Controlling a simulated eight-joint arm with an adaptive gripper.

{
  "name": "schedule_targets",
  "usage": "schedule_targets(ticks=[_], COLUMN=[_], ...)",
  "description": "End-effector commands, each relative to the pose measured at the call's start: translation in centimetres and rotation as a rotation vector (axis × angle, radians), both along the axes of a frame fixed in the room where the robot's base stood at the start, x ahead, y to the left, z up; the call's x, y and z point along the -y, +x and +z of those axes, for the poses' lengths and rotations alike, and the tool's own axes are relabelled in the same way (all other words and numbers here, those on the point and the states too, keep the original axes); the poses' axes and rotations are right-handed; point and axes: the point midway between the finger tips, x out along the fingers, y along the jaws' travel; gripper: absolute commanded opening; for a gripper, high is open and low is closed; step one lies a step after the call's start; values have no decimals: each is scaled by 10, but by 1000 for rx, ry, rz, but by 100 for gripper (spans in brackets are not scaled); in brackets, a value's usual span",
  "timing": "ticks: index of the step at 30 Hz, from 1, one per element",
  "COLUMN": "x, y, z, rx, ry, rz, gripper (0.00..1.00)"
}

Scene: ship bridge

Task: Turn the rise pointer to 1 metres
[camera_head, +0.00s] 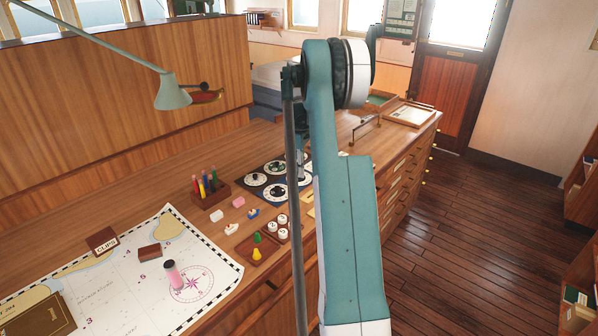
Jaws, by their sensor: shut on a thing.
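A dark panel (262,199) with several round white dials lies on the wooden chart table. The dials at its left show fully: one upper left (256,180), one lower left (275,192) and one at the upper middle (274,167). Another dial (306,181) at the right is partly covered by my arm. Their lettering is too small to read, so I cannot tell which is the rise dial. My gripper (302,174) reaches down over this right-hand dial, mostly hidden behind my arm. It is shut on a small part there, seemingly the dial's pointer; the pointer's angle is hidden.
A chart (120,280) covers the table's near left. A lamp (172,95) overhangs the left. A framed tray (408,115) lies farther back.

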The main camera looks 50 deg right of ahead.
Motion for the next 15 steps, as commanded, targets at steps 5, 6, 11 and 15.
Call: schedule_targets(ticks=[5,6,11,15], x=[-1,-1,-1,-1], y=[0,0,0,-1], z=[0,0,0,0], rx=[-2,-2,-2,-2], ry=[2,2,2,2], rz=[30,33,35,34], gripper=[2,2,2,2])
